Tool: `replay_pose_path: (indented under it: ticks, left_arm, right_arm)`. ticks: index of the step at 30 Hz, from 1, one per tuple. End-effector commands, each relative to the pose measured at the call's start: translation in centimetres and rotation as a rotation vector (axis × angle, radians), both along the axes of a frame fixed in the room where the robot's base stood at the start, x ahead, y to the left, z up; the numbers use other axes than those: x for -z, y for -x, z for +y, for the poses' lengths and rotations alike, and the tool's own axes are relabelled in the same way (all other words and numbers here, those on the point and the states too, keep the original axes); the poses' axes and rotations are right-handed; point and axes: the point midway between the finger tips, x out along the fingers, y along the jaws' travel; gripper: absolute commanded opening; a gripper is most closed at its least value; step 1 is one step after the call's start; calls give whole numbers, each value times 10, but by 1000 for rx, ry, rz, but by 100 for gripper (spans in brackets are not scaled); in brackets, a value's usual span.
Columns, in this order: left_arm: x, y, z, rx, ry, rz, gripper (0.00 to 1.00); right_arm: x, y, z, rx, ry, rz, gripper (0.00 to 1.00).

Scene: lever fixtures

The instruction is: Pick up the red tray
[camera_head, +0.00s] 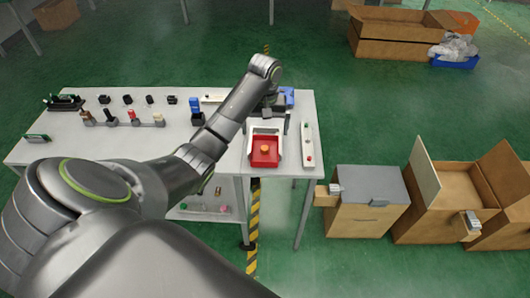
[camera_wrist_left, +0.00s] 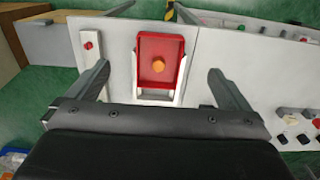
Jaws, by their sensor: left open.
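The red tray (camera_head: 264,153) sits in a white holder (camera_head: 250,139) near the front right of the grey table. An orange knob stands in the middle of the tray. The tray also shows upright in the left wrist view (camera_wrist_left: 160,52), with its white holder (camera_wrist_left: 181,86) around its near end. My left gripper (camera_head: 266,112) is above the table just behind the tray. In the left wrist view its two fingers (camera_wrist_left: 157,78) are spread wide and empty, one on each side of the tray and apart from it. My right gripper is in neither view.
A white panel with a red button (camera_head: 308,146) stands right of the tray. A blue object (camera_head: 287,96) is behind my wrist. Several small fixtures (camera_head: 133,117) line the left of the table (camera_head: 60,150). Cardboard boxes (camera_head: 366,217) stand on the floor at right.

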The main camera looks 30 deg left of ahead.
Motion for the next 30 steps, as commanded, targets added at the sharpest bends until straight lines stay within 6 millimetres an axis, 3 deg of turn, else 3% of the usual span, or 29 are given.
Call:
replay_pose_path:
  ticks: [20, 24, 30]
  left_arm:
    - [79, 0, 0, 2, 0, -1, 100]
    - [104, 0, 0, 3, 1, 0, 100]
    - [119, 0, 0, 2, 1, -1, 100]
  right_arm:
    - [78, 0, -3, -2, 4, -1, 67]
    - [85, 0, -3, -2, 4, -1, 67]
    - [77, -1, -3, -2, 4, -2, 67]
